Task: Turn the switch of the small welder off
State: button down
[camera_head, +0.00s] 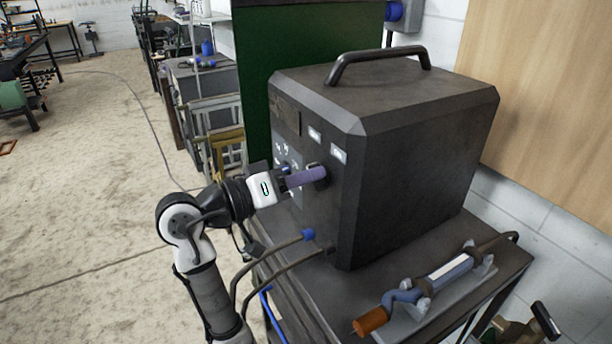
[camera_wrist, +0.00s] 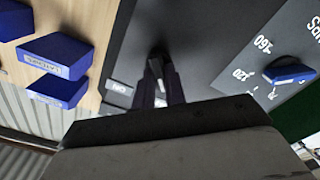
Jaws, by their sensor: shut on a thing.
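The small welder (camera_head: 420,150) is a dark grey box with a black top handle, standing on a dark cart (camera_head: 480,268). My gripper (camera_head: 316,174) reaches its front panel from the left, fingers touching the panel area. In the wrist view my gripper (camera_wrist: 160,88) is shut on the switch (camera_wrist: 156,66), a small dark lever whose tip shows between the fingers. A white "ON" label (camera_wrist: 119,87) lies just left of the fingers. The switch's lower part is hidden by the fingers. In the head view the fingers hide most of the switch.
A blue dial knob (camera_wrist: 290,71) with white numbers sits to the right on the panel. Cables with a blue plug (camera_head: 308,235) leave the panel below my gripper. Blue bins (camera_wrist: 55,55) show at left in the wrist view.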

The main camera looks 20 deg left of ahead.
jog(key=c, duration=1.5)
grip_release()
jog(key=shift+o, duration=0.2)
jog(key=b+v, duration=0.4)
jog(key=v, duration=1)
jog(key=shift+d, duration=0.1)
